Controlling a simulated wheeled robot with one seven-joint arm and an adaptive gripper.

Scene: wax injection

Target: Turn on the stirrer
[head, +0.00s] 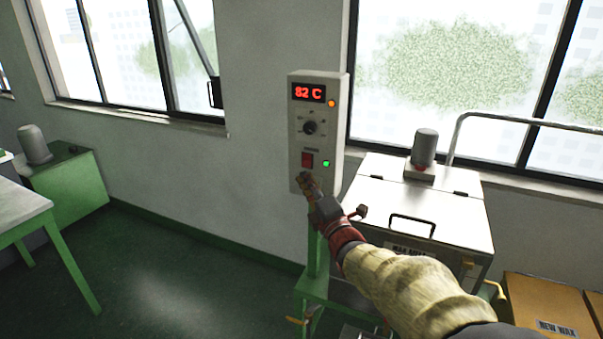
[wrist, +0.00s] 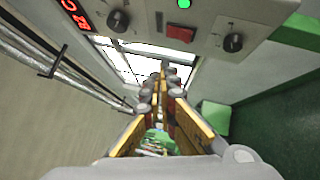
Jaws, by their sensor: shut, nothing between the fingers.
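A grey control box (head: 299,153) stands between the windows. It has a red 82 C display (head: 309,93), an orange lamp (head: 332,103), a black knob (head: 310,128), a red rocker switch (head: 307,160) and a lit green lamp (head: 326,163). In the wrist view, the red switch (wrist: 188,33) lies between that knob (wrist: 118,20) and a second, lower knob (wrist: 233,42). My gripper covers this lower knob in the head view. My gripper (head: 304,179) is shut and empty, its tips just below the switch. In the wrist view, the tips (wrist: 165,75) appear apart from the box. The small labels are unreadable.
A metal wax tank (head: 440,190) with a grey motor (head: 425,148) on its lid stands right of the box, close to my arm. A cardboard box (head: 548,305) marked NEW WAX is at lower right. Green furniture (head: 70,195) stands at left; the floor between is clear.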

